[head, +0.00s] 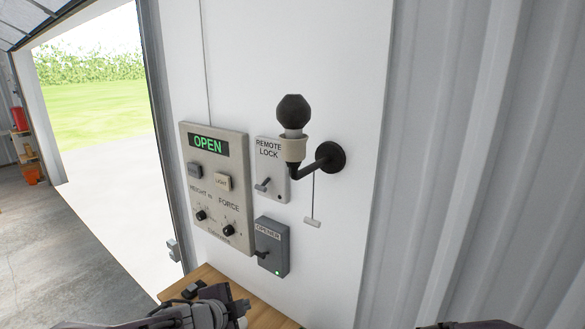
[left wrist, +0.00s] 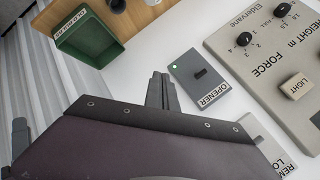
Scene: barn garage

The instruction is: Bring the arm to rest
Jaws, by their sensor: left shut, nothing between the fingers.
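My left gripper (left wrist: 160,88) shows in the left wrist view with its fingers together and nothing between them. In the head view, part of my left arm and gripper (head: 208,308) shows low at the bottom edge, over the wooden ledge. The grey OPENER box (head: 272,246) is on the white wall above it, with a small lever and a green light. It also shows in the left wrist view (left wrist: 189,88), just right of the fingers, and they look apart from it. My right gripper is not visible.
A control panel (head: 216,180) reads OPEN. Beside it are the REMOTE LOCK switch (head: 268,185) and a bulb lamp (head: 292,115) with a pull cord. A green bin (left wrist: 92,38) sits on the wooden ledge (head: 262,312). The garage doorway at left is open.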

